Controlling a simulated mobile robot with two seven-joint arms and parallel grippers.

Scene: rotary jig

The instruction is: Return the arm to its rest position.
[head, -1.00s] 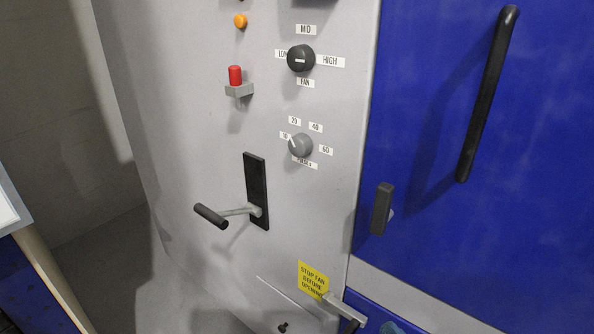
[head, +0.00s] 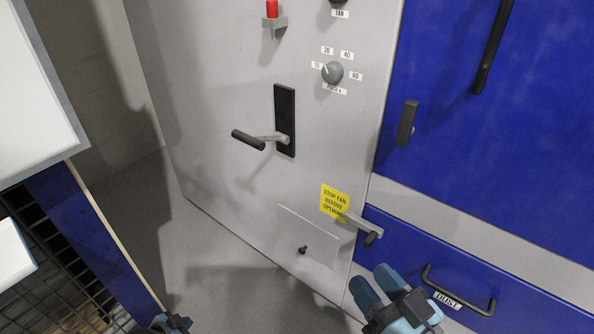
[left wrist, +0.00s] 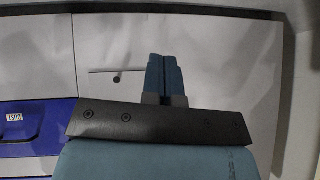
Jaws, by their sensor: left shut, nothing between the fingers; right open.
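My left gripper (head: 170,322) only just shows at the bottom edge of the head view, left of centre, over the grey floor. In the left wrist view its two blue fingers (left wrist: 167,75) are together and shut, with nothing between them. A pale panel with a small knob lies beyond them. My right gripper (head: 371,278) is at the lower right of the head view. Its two blue fingers are apart and empty, in front of the lower cabinet near the drawer. Neither gripper is seen holding any handle or control.
The grey cabinet carries a black lever (head: 249,139), a dial (head: 332,72), a red switch (head: 271,9), a yellow sign (head: 334,201) and a small hatch knob (head: 302,249). The drawer handle (head: 459,303) juts out at the right. A white-topped table (head: 35,95) stands left.

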